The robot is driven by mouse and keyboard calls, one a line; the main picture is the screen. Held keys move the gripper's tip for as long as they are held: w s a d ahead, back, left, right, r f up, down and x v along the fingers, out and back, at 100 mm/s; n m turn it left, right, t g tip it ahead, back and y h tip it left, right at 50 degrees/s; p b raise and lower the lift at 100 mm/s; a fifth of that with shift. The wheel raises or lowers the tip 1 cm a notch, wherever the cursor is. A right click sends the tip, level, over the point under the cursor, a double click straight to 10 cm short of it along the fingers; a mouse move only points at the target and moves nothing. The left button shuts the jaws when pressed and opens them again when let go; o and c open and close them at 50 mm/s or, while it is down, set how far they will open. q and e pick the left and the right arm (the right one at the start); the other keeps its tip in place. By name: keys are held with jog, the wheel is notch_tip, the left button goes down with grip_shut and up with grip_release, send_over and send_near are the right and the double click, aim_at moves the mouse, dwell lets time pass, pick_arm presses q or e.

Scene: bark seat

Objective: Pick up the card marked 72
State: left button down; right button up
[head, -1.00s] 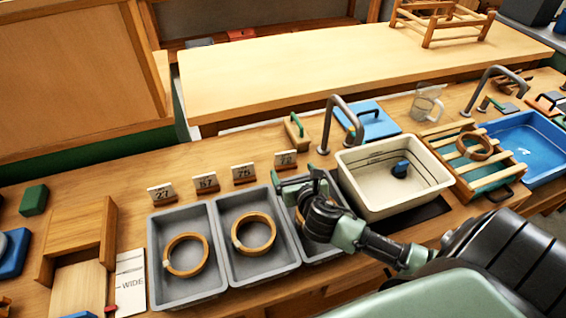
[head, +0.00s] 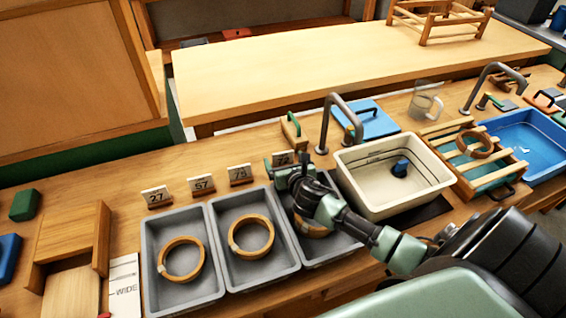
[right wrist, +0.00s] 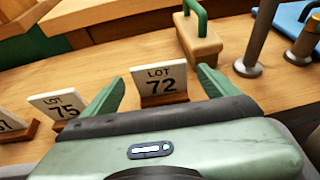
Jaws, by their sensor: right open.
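The card marked 72 (right wrist: 160,82) stands in a small wooden holder in the right wrist view, facing me. It also shows in the head view (head: 284,158), partly covered by my right gripper. My right gripper (right wrist: 160,88) is open, with one green finger on each side of the card; whether either finger touches it I cannot tell. In the head view my right gripper (head: 287,165) is over the back edge of the third grey tray. My left gripper is not in view.
Cards marked 75 (head: 240,174), 57 (head: 202,185) and 27 (head: 157,196) stand in a row to the left. Grey trays (head: 213,226) with wooden rings lie in front. A green-handled wooden block (head: 293,133) and a tap (head: 325,125) stand just behind and right.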

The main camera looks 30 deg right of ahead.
jog(key=c, duration=1.4)
jog(key=shift+r, duration=0.15)
jog(key=shift+c, duration=0.2)
